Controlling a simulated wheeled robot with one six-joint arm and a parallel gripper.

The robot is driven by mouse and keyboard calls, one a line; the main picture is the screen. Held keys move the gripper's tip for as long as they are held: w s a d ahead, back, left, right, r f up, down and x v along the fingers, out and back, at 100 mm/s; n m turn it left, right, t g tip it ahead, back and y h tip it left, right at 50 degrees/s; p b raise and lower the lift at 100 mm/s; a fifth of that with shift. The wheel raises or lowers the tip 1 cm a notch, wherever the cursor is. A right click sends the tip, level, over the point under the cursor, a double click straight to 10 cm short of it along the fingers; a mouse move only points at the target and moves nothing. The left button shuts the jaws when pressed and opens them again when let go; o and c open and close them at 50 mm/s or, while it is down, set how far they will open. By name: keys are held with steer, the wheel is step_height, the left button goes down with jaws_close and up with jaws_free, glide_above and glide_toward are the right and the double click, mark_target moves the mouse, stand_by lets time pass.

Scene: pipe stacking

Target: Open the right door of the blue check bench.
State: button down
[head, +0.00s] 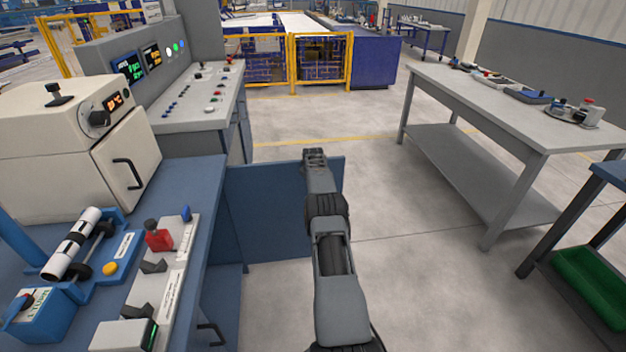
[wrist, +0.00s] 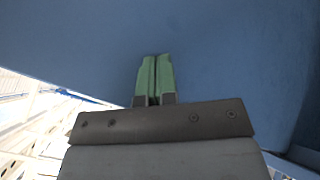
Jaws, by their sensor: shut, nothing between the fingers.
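The blue check bench (head: 215,190) stands at the left in the head view. Its right door (head: 265,212) is the far one and stands swung out from the bench front, roughly square to it. A dark handle (head: 212,332) shows on the nearer part of the bench front. My gripper (head: 316,155) is in front of the open door near its outer edge; its fingertips are hard to see there. In the wrist view, the green fingers (wrist: 153,75) are shut and empty, with a broad blue panel filling the view beyond them. I cannot tell whether they touch it.
A white oven-like box (head: 80,150) and test fixtures (head: 90,240) stand on the bench top. A grey console (head: 190,110) stands beyond it. A grey table (head: 480,110) and a dark-framed stand with a green bin (head: 590,285) are at the right. Floor between is clear.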

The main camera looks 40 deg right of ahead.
steer(key=shift+w+d+b, duration=0.45)
steer(key=shift+w+b, duration=0.05)
steer(key=shift+w, duration=0.05)
steer(key=shift+d, duration=0.1)
steer(key=shift+s, duration=0.15)
stand_by(0.4)
